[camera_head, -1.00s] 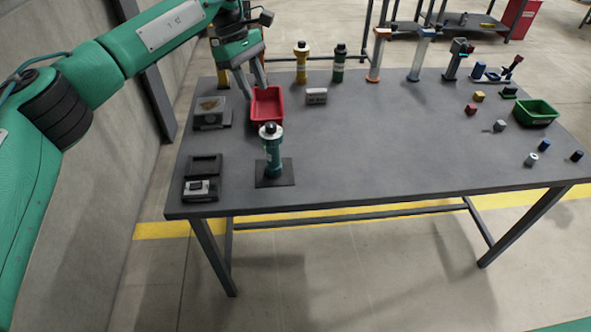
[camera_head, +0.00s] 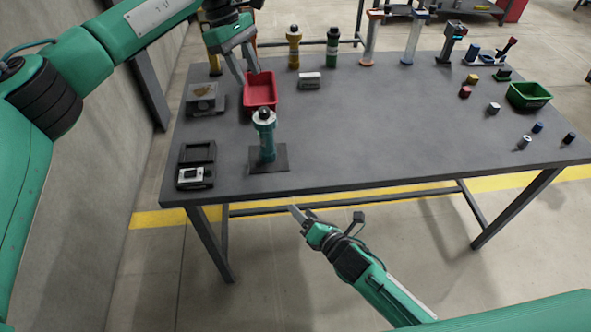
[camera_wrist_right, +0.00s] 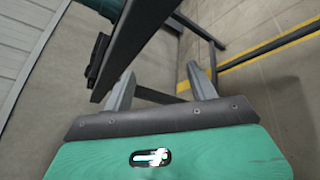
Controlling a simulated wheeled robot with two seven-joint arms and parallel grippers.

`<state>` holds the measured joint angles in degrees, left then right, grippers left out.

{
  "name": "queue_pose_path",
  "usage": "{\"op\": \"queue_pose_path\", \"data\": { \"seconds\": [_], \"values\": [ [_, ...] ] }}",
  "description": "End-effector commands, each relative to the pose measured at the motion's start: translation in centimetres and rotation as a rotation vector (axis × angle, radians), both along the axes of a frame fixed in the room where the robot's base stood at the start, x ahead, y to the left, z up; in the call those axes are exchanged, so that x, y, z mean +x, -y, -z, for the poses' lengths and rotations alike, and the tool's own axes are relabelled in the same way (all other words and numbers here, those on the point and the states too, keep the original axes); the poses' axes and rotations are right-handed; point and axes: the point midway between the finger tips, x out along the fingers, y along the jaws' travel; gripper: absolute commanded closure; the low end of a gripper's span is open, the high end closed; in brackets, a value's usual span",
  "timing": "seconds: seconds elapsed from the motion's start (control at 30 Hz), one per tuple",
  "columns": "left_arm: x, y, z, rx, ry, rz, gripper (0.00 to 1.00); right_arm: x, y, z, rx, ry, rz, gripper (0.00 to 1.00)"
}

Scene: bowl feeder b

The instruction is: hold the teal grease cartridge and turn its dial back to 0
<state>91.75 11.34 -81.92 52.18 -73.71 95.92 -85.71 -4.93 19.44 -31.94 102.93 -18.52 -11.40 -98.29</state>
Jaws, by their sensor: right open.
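The teal grease cartridge (camera_head: 267,142) stands upright on a dark square plate (camera_head: 281,163) near the table's front left. It has a pale collar and a dark knob on top; the dial reading is too small to tell. My left gripper (camera_head: 245,76) is open, fingers apart, over the red bin behind the cartridge, not touching the cartridge. My right gripper (camera_head: 298,212) is in front of the table's front edge, below and right of the cartridge. In the right wrist view its fingers (camera_wrist_right: 162,88) are spread with nothing between them.
The red bin (camera_head: 261,102) and a white box (camera_head: 309,81) lie behind the cartridge. Dark devices (camera_head: 194,177) are on its left. Yellow (camera_head: 293,48) and dark green (camera_head: 332,48) cartridges stand at the back. The table's (camera_head: 400,130) middle is clear. Its front edge lies beyond my right gripper.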

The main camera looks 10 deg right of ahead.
Motion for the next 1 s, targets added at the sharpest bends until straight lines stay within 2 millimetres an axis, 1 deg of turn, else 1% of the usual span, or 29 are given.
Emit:
{"op": "queue_pose_path", "data": {
  "seconds": [0.03,0.07,0.1,0.23,0.27,0.3,0.4,0.5,0.63,0.77,0.87,1.0],
  "values": [
    [0.0,0.0,0.0,0.000,0.000,0.000,0.64,-0.1,-1.0,-2.7,-0.059,0.093,-0.047,0.42],
    [0.0,0.0,0.0,0.000,0.000,0.000,0.64,-0.3,-1.6,-4.1,-0.096,0.148,-0.074,0.42],
    [0.0,0.0,0.0,0.000,0.000,0.000,0.64,-0.5,-2.4,-6.1,-0.146,0.224,-0.106,0.42],
    [0.0,0.0,0.0,0.000,0.000,0.000,0.64,-1.4,-4.3,-11.7,-0.318,0.457,-0.178,0.42],
    [0.0,0.0,0.0,0.000,0.000,0.000,0.64,-1.3,-4.5,-12.7,-0.368,0.507,-0.187,0.42],
    [0.0,0.0,0.0,0.000,0.000,0.000,0.64,-0.8,-4.6,-13.9,-0.441,0.563,-0.184,0.42],
    [0.0,0.0,0.0,0.000,0.000,0.000,0.64,1.4,-3.8,-14.1,-0.564,0.585,-0.143,0.42],
    [0.0,0.0,0.0,0.000,0.000,0.000,0.64,3.1,-2.8,-13.9,-0.630,0.575,-0.102,0.42],
    [0.0,0.0,0.0,0.000,0.000,0.000,0.64,4.4,-2.2,-13.7,-0.666,0.562,-0.072,0.42],
    [0.0,0.0,0.0,0.000,0.000,0.000,0.64,5.6,-2.6,-13.6,-0.669,0.560,-0.066,0.42],
    [0.0,0.0,0.0,0.000,0.000,0.000,0.64,7.0,-3.4,-13.7,-0.667,0.560,-0.066,0.42],
    [0.0,0.0,0.0,0.000,0.000,0.000,0.64,9.5,-4.7,-13.8,-0.666,0.560,-0.067,0.42]
  ]
}}
